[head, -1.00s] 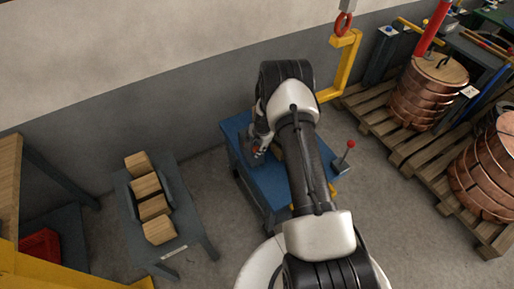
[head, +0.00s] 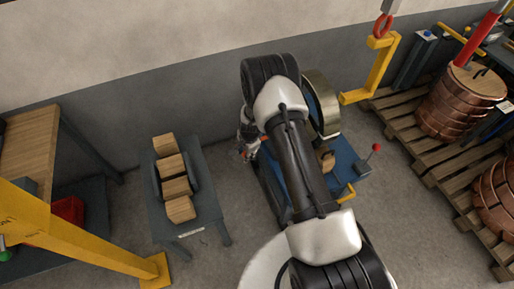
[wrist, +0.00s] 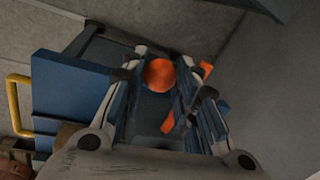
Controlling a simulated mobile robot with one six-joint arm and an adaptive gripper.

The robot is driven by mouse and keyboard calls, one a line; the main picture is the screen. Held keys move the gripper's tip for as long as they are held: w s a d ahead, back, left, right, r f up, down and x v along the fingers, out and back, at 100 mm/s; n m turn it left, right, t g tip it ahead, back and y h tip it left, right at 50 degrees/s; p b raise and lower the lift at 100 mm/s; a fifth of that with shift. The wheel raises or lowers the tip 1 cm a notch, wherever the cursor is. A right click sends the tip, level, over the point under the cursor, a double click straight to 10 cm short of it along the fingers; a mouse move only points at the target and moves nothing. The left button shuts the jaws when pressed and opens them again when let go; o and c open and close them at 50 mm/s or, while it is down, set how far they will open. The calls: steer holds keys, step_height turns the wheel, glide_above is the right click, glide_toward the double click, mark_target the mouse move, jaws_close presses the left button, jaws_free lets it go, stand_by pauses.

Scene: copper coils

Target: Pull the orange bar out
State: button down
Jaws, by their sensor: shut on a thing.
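The orange bar shows in the wrist view as a round orange end (wrist: 160,75) between the two fingers of my gripper (wrist: 158,88). My gripper is shut on it. Other orange pieces show beside and below the right finger; I cannot tell whether they belong to the bar. In the head view my gripper (head: 245,148) is at the left side of the blue stand (head: 345,160), with a little orange (head: 263,138) showing next to it. My arm hides much of the stand and the rest of the bar.
A large brass-coloured ring (head: 320,105) stands upright at the blue stand, partly behind my arm. A red-knobbed lever (head: 376,148) is at its right. A small grey table (head: 208,160) with several wooden blocks is to the left. Copper coils (head: 445,118) sit on pallets at right.

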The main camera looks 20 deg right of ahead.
steer(key=shift+s+a+f, duration=0.1)
steer(key=shift+s+a, duration=0.05)
steer(key=shift+a, duration=0.2)
steer(key=c, duration=1.7)
jaws_free()
steer(key=o, duration=0.3)
steer(key=shift+a, duration=0.2)
steer(key=shift+o, duration=0.9)
steer(key=shift+d, duration=0.1)
